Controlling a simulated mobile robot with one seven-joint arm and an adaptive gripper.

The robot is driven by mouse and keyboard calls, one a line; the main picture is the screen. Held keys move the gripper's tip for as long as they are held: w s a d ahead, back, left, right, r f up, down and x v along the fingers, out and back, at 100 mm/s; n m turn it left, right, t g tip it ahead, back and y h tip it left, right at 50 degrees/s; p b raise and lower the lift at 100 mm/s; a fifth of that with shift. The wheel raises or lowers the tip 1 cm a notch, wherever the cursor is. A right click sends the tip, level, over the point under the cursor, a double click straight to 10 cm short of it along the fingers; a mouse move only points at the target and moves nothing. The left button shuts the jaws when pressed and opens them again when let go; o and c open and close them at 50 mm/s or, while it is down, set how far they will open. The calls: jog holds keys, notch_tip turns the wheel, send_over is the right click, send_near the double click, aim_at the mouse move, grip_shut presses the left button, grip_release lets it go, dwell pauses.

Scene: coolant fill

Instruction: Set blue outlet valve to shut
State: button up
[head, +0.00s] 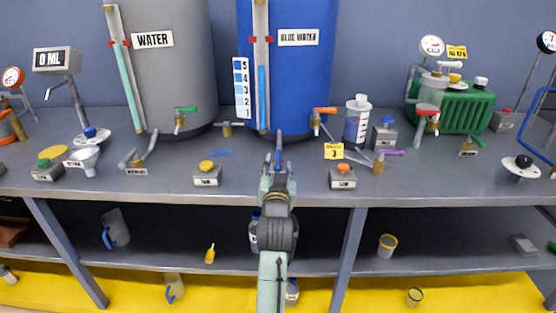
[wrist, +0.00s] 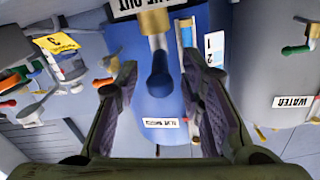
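The blue outlet valve shows in the wrist view as a brass body (wrist: 155,25) with a blue lever (wrist: 160,83) pointing down in the picture. An upside-down label at the top edge is partly cut off and reads in part "OUT". My gripper (wrist: 158,68) is open, with one dark padded finger on each side of the lever and a visible gap to both. In the head view my gripper (head: 278,168) is at the bench front, below the blue tank (head: 310,80), and largely hides the valve there.
The grey water tank (head: 175,75) stands left of the blue tank. An orange-handled valve (head: 318,121) and a yellow tag (head: 334,151) are to the right. Button boxes (head: 207,180) (head: 342,183) sit near the bench edge on both sides.

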jog(key=shift+w+d, duration=0.1)
jog(key=shift+w, duration=0.7)
jog(key=shift+c, duration=0.2)
grip_shut()
